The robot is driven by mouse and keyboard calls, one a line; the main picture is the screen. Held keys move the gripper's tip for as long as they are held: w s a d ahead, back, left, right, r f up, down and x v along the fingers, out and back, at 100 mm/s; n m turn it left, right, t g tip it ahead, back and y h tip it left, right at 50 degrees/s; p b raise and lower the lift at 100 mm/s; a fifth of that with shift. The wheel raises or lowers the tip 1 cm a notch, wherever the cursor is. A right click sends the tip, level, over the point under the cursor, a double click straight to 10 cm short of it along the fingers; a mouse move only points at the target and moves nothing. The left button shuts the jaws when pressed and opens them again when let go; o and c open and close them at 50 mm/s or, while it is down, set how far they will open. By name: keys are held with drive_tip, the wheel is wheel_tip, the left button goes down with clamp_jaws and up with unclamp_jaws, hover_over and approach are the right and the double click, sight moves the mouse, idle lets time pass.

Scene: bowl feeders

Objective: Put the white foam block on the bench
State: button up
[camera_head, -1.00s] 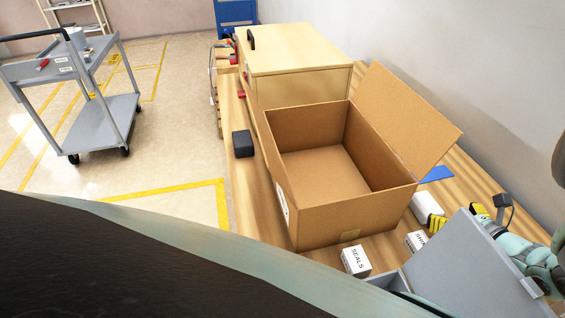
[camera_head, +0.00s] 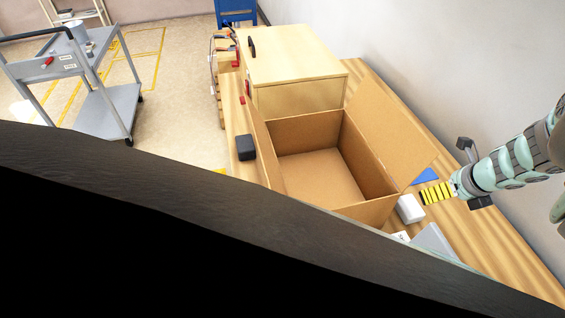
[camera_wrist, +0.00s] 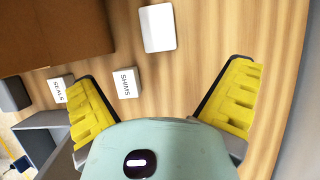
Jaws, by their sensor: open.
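The white foam block (camera_head: 410,208) lies on the wooden bench (camera_head: 490,235), just right of the open cardboard box. It also shows in the wrist view (camera_wrist: 158,27), lying flat and clear of both fingers. My gripper (camera_head: 437,193) is right of the block in the head view. In the wrist view my gripper (camera_wrist: 163,78) has its yellow fingers spread wide with nothing between them, and the block is beyond the fingertips. Bare bench wood (camera_wrist: 200,40) shows around the block.
The cardboard box (camera_head: 370,210) stands open and looks empty inside. Small white boxes marked SHIMS (camera_wrist: 126,83) and SEALS (camera_wrist: 61,89) lie near a grey bin (camera_wrist: 45,120). A blue flat piece (camera_head: 426,176) and a black block (camera_head: 245,146) are on the bench. A wall bounds the right.

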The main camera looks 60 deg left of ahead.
drive_tip(key=b, duration=0.8)
approach(411, 206)
drive_tip(key=x, duration=0.4)
drive_tip(key=shift+w+a+f, duration=0.15)
drive_tip(key=shift+a+f, duration=0.1)
drive_tip(key=shift+f, duration=0.05)
drive_tip(key=shift+s+b+x, duration=0.2)
drive_tip(key=shift+b+x, duration=0.7)
drive_tip(key=shift+x, duration=2.2)
drive_tip(key=shift+d, duration=0.15)
drive_tip(key=c, duration=1.4)
drive_tip(key=shift+o, duration=0.2)
drive_tip(key=shift+w+r, duration=0.1)
